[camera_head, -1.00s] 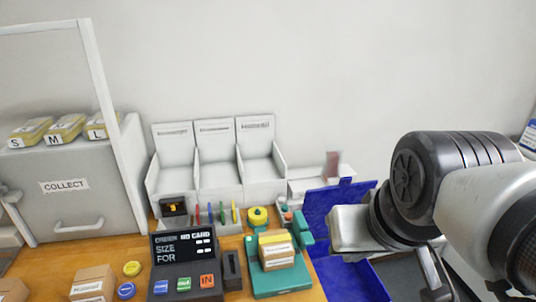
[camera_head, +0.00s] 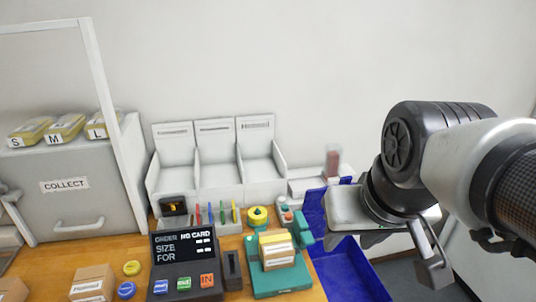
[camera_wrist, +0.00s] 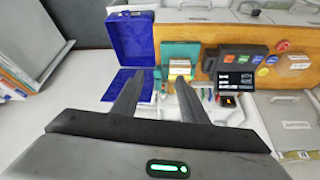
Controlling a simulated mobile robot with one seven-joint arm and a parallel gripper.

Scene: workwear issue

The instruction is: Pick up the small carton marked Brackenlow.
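One small tan carton (camera_head: 93,284) with a white label stands on the wooden counter at the lower left in the head view. Another small carton (camera_head: 278,255) with a white label sits on the green stand (camera_head: 283,286). Its label and the other's are too small to read surely, so I cannot tell which is marked Brackenlow. A yellowish block between the fingers in the wrist view (camera_wrist: 180,68) looks like the carton on the stand. My gripper (camera_wrist: 159,76) is open and empty, its two fingers apart. In the head view it is at the right, above the blue crate, clear of both cartons.
A blue crate (camera_head: 345,270) stands right of the counter. A black order display (camera_head: 183,248) with buttons, white bins (camera_head: 217,185) and a collect cabinet (camera_head: 70,190) line the counter. Yellow and blue round pieces lie near the left carton.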

